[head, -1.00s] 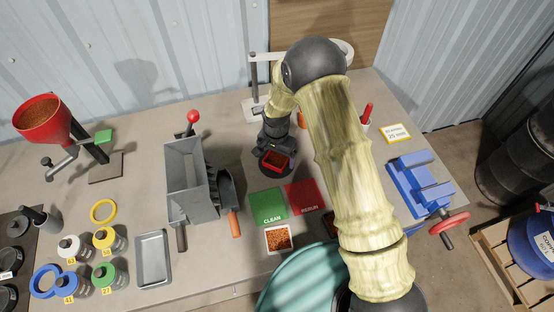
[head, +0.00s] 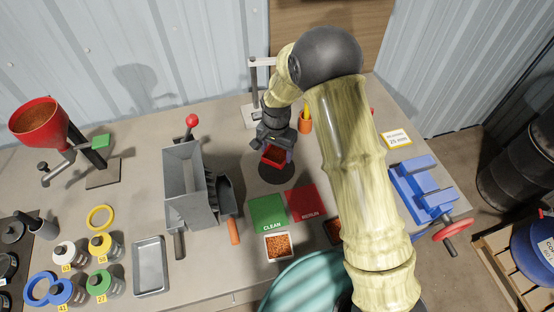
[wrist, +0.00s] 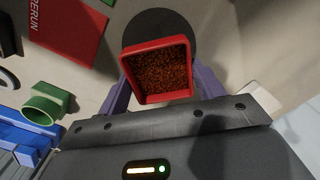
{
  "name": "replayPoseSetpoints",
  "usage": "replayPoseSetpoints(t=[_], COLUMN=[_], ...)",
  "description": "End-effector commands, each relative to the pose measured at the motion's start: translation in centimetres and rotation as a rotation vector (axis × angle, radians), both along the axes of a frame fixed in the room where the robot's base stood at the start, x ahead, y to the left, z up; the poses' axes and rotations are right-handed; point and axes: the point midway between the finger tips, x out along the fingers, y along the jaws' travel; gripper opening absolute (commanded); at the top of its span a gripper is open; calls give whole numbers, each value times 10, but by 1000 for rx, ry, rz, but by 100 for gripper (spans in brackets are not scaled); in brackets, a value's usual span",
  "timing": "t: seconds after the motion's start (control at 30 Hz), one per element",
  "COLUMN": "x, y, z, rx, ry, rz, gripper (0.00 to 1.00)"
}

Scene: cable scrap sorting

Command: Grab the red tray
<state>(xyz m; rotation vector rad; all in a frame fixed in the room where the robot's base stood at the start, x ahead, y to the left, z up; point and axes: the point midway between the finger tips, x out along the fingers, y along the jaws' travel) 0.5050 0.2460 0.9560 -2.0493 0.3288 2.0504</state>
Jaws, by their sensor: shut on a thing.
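The red tray (wrist: 131,74) is a small square tray full of copper-brown granules. My gripper (wrist: 161,86) is shut on it, with a purple-grey finger against each of two opposite sides. In the head view, the red tray (head: 273,163) hangs from my gripper (head: 275,150) and looks raised a little above a dark round disc (head: 280,175). The tray is roughly level, and its granules stay inside. My gripper hides part of its far side.
The green CLEAN mat (head: 266,207) and red RERUN mat (head: 305,204) lie in front of the disc. A white-rimmed tray of granules (head: 278,259) sits nearer me. A grey hopper machine (head: 183,180) stands left, a blue vise (head: 424,188) right.

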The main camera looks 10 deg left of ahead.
Motion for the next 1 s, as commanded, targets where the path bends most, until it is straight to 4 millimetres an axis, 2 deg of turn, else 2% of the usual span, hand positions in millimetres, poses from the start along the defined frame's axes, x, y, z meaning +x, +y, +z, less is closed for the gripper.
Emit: replayPoseSetpoints(t=[0.13,0.3,0.87,1.0], x=[1,0,0,3], y=[1,0,0,-11], z=[26,41,43,43], rx=[2,1,1,-2], ry=[-4,-3,-1,1], rz=[0,0,0,9], gripper=[41,41,41,41])
